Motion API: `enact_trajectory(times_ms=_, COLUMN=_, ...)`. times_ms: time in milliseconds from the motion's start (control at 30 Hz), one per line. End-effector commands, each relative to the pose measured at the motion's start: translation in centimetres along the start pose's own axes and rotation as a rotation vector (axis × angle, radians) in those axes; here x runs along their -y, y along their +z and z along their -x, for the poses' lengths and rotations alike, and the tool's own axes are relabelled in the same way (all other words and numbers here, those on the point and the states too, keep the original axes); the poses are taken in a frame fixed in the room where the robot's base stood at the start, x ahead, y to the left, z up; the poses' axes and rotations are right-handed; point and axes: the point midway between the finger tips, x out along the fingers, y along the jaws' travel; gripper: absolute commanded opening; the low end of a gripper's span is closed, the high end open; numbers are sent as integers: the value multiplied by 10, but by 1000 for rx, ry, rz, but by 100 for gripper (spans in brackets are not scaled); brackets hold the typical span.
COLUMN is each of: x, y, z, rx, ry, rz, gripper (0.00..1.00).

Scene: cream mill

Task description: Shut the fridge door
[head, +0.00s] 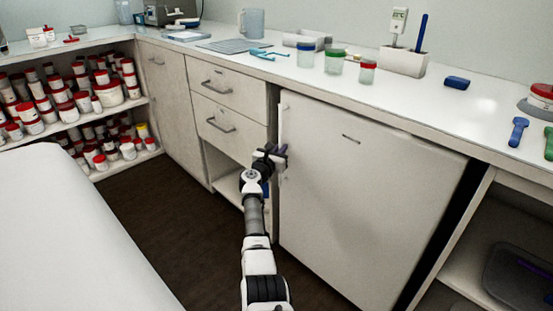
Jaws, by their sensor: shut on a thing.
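The fridge (350,195) is a white under-counter unit in the middle right of the head view. Its door looks slightly ajar, with a dark gap along the right side. My gripper (281,158) is at the upper left edge of the door, where the handle seems to be. It is shut on the door's edge or handle; the fingers hide the exact contact.
A white worktop (440,120) runs above the fridge with jars (333,62), a white holder (403,61) and blue tools. Drawers (228,85) stand left of the fridge. Shelves of red-lidded tubs (70,100) are at the far left. Dark floor (150,200) is clear between.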

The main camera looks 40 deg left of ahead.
Motion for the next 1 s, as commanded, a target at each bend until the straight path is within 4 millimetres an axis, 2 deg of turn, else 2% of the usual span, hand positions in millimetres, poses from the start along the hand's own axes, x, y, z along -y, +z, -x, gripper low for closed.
enact_trajectory(times_ms=33, x=7, y=-5, z=-5, rx=-5, ry=-10, rz=1, gripper=0)
enact_trajectory(times_ms=533, x=7, y=0, z=-8, rx=-2, ry=-7, rz=-1, gripper=0)
enact_trajectory(times_ms=567, x=7, y=1, z=-8, rx=-2, ry=-7, rz=-1, gripper=14)
enact_trajectory(times_ms=667, x=7, y=1, z=-8, rx=-1, ry=-7, rz=-2, gripper=26)
enact_trajectory(times_ms=1000, x=8, y=2, z=-5, rx=-1, ry=-10, rz=-4, gripper=26)
